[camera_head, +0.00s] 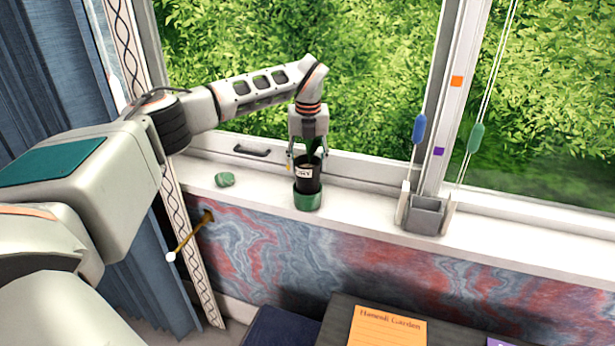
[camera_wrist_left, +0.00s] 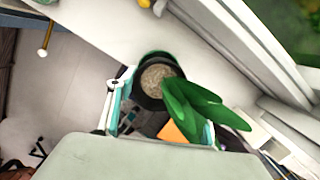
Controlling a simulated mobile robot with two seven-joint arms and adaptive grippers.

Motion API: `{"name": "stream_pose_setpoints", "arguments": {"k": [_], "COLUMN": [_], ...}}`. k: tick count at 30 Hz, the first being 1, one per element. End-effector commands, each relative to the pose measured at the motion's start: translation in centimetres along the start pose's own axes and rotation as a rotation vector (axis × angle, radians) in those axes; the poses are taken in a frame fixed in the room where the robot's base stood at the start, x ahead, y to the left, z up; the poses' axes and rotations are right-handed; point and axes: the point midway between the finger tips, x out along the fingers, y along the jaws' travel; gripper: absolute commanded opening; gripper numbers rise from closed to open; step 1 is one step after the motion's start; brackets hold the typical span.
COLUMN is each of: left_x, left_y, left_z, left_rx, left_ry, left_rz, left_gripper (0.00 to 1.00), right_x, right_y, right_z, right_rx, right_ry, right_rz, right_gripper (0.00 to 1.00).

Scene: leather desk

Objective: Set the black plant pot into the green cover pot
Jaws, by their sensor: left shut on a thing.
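The black plant pot (camera_head: 307,185) has a white label and a green-leaved plant. It is upright at the windowsill, with its lower part at the mouth of the green cover pot (camera_head: 307,202). I cannot tell how deep it sits inside. My left gripper (camera_head: 306,160) points down from above, shut on the black pot near its rim. In the left wrist view the black pot (camera_wrist_left: 148,98) shows its soil and leaves beyond the fingers (camera_wrist_left: 160,118). An arc of the green cover pot (camera_wrist_left: 158,55) shows behind it. My right gripper is out of view.
A small green stone (camera_head: 224,180) lies on the white windowsill (camera_head: 365,208), left of the pots. A grey square holder (camera_head: 425,214) stands to the right. The window frame and handle (camera_head: 252,150) are close behind. The sill between pots and holder is clear.

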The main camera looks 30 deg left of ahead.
Motion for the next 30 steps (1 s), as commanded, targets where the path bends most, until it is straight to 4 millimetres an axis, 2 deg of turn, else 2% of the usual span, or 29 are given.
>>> {"name": "stream_pose_setpoints", "arguments": {"k": [5, 14, 26, 27, 28, 30], "left_x": [0.9, 4.6, 5.1, 5.1, 5.1, 5.1], "left_y": [0.0, 0.0, 0.0, 0.0, 0.0, 0.0], "left_z": [-0.1, -0.7, -0.7, -0.7, -0.7, -0.7], "left_rx": [0.001, 0.000, 0.000, 0.000, 0.000, 0.000], "left_ry": [-0.001, 0.000, -0.002, -0.001, -0.001, -0.001], "left_rz": [-0.001, -0.001, -0.001, -0.001, -0.001, -0.001], "left_gripper": [0.07, 0.07, 0.07, 0.61, 0.68, 0.68], "right_x": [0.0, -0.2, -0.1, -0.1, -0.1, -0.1], "right_y": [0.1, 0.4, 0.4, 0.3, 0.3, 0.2], "right_z": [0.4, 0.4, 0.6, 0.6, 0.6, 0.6], "right_rx": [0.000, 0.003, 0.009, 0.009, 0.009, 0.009], "right_ry": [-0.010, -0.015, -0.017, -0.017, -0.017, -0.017], "right_rz": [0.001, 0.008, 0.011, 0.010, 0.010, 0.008], "right_gripper": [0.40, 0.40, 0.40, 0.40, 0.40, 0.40]}}
